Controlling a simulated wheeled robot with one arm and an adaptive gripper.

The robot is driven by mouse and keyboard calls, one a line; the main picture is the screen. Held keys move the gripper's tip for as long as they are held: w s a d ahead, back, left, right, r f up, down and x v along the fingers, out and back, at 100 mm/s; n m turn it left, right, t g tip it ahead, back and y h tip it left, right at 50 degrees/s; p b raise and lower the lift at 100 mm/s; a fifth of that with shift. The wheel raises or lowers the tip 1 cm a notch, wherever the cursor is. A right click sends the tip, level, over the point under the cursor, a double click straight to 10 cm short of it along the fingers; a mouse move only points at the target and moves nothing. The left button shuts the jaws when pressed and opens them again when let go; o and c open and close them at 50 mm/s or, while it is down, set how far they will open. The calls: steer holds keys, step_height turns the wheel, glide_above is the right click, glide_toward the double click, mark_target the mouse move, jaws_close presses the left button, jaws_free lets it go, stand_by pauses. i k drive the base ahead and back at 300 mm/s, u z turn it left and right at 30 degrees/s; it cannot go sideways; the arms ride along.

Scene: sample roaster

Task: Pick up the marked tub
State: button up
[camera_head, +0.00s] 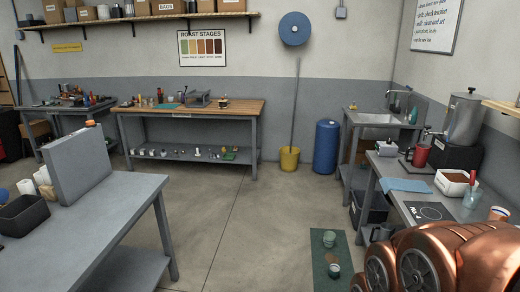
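I cannot tell which tub is the marked one; no mark is clear at this size. Two small round tubs are low in the view: a pale green one (329,239) at the back of a dark green mat (322,262) and a pale-topped dark one (334,270) nearer me. A brown patch lies between them. A white box-shaped tub with brown contents (452,188) stands on the right bench. My gripper is not in view, and nothing shows it touching any of these.
A grey table (110,212) with an upright panel and a black bin (22,214) stands left. A wood-topped bench (190,112), yellow bucket (289,160) and blue drum (326,147) stand at the back. The right bench (400,201) is cluttered. The middle floor (235,215) is clear.

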mark_target(329, 237)
steer(key=u, duration=0.05)
steer(key=i, duration=1.75)
steer(key=z, duration=0.2)
steer(key=i, duration=2)
steer(key=z, duration=0.2)
